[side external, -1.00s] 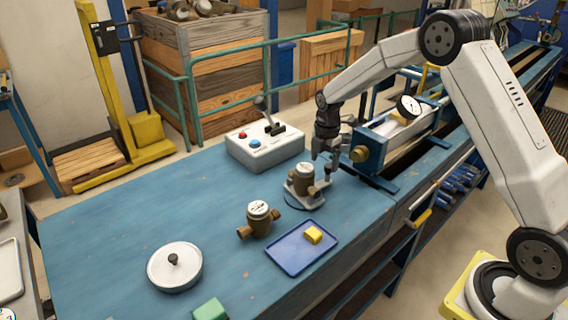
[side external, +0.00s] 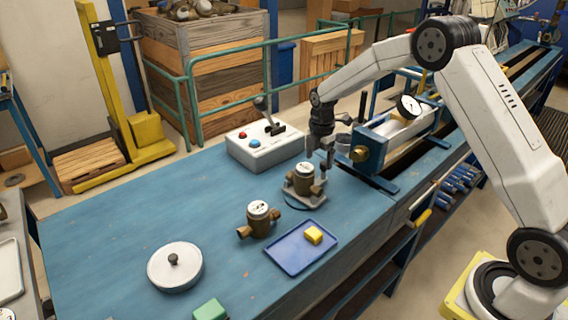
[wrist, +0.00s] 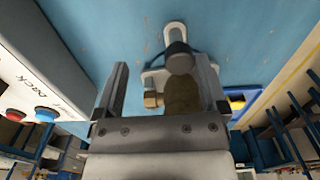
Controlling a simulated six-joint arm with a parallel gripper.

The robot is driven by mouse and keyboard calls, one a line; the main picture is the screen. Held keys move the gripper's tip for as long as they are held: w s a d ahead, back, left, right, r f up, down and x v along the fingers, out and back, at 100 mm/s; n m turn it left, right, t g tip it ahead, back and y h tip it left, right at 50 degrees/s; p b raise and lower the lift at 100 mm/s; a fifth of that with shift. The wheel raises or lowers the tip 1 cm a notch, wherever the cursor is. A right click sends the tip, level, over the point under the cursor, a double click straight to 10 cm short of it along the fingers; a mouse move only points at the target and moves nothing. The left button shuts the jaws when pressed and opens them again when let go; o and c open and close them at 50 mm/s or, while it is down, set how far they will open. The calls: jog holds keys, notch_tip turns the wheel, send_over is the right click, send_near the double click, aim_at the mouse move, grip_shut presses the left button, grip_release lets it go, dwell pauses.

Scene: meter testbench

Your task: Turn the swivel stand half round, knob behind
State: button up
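The swivel stand (side external: 290,194) is a light grey plate carrying a brass meter (side external: 303,182) with a pale dial on top. It stands on the blue bench, left of the blue rig. The wrist view shows the plate (wrist: 174,30) with a slotted arm pointing up the picture, and the brass body (wrist: 183,97) partly covered by a grey round part. I cannot tell whether that part is the knob. My gripper (side external: 320,160) is just above and behind the meter. In the wrist view my gripper (wrist: 163,90) is open, its fingers apart with the meter showing between them.
A control box (side external: 265,146) with buttons and a lever is behind left. A second brass meter (side external: 259,220), a blue tray (side external: 287,262) with a yellow block (side external: 313,235), and a round white lidded dish (side external: 163,278) are nearer. The clamp rig (side external: 372,150) is close on the right.

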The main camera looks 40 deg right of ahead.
jog(key=shift+w+a, duration=0.1)
jog(key=shift+w, duration=0.15)
jog(key=shift+w+a, duration=0.15)
jog(key=shift+w, duration=0.25)
jog(key=shift+o, duration=0.3)
jog(key=shift+o, duration=0.3)
jog(key=shift+r, duration=2.8)
